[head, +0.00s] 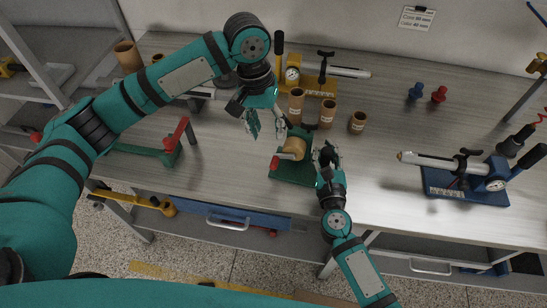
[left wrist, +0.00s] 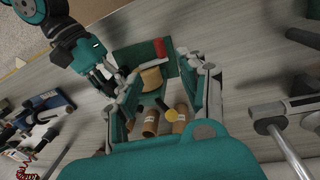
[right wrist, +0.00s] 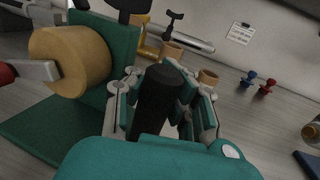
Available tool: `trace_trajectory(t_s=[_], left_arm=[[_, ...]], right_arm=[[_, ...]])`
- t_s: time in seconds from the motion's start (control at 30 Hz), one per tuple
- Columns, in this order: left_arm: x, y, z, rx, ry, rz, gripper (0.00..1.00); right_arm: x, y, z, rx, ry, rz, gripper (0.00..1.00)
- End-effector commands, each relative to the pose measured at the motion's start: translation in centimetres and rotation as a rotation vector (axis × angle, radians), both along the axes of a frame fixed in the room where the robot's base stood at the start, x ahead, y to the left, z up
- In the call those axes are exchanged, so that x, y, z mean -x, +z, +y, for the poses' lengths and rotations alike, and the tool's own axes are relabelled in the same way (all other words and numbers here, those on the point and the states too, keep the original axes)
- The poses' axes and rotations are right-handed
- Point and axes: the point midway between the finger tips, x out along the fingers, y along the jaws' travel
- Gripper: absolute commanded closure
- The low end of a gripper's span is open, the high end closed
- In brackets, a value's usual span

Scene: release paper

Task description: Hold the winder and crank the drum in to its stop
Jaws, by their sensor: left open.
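The winder has a green base (head: 285,172), a green upright plate (right wrist: 118,45) and a tan drum (head: 296,146). A grey arm with a red end (head: 283,157) is at the drum's near side. My left gripper (head: 266,130) is open above and behind the drum. In the left wrist view the drum (left wrist: 152,77) shows between its fingers, apart from them as far as I can tell. My right gripper (head: 324,150) is beside the winder on the right. In the right wrist view its fingers close around an upright black handle (right wrist: 157,103). The handle's lower end is hidden.
Several brown cylinders (head: 327,114) stand behind the winder. A yellow-based device (head: 318,86) is at the back. A blue-based device (head: 466,190) is on the right, and a green stand with a red handle (head: 165,152) on the left.

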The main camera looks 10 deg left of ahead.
Motion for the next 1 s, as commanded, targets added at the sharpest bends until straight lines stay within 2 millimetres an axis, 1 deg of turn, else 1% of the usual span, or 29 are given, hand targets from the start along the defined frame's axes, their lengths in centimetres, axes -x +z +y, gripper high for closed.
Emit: trace_trajectory(t_s=[0.17, 0.4, 0.5, 0.6, 0.7, 0.8, 1.0], left_arm=[[0.2, -2.2, -0.3, 0.001, 0.002, 0.008, 0.58], [0.2, -7.1, -1.0, 0.001, 0.001, 0.007, 0.58], [0.2, -8.8, -1.2, 0.0, 0.001, 0.006, 0.58], [0.2, -10.2, -1.4, 0.0, 0.001, 0.006, 0.58], [0.2, -11.1, -1.5, 0.001, 0.001, 0.005, 0.58], [0.2, -11.5, -1.6, 0.002, 0.001, 0.003, 0.58], [0.2, -11.6, -1.6, 0.002, 0.001, 0.003, 0.58]], right_arm=[[0.0, 0.0, 0.0, 0.001, 0.001, 0.0, 1.0], [0.0, 0.0, 0.0, 0.001, 0.001, -0.001, 1.0], [0.0, 0.0, 0.0, 0.001, 0.001, -0.001, 1.0], [0.0, 0.0, 0.0, 0.001, 0.001, -0.001, 1.0], [0.0, 0.0, 0.0, 0.001, 0.001, -0.001, 1.0], [0.0, 0.0, 0.0, 0.001, 0.001, -0.001, 1.0], [0.0, 0.0, 0.0, 0.001, 0.001, -0.001, 1.0]])
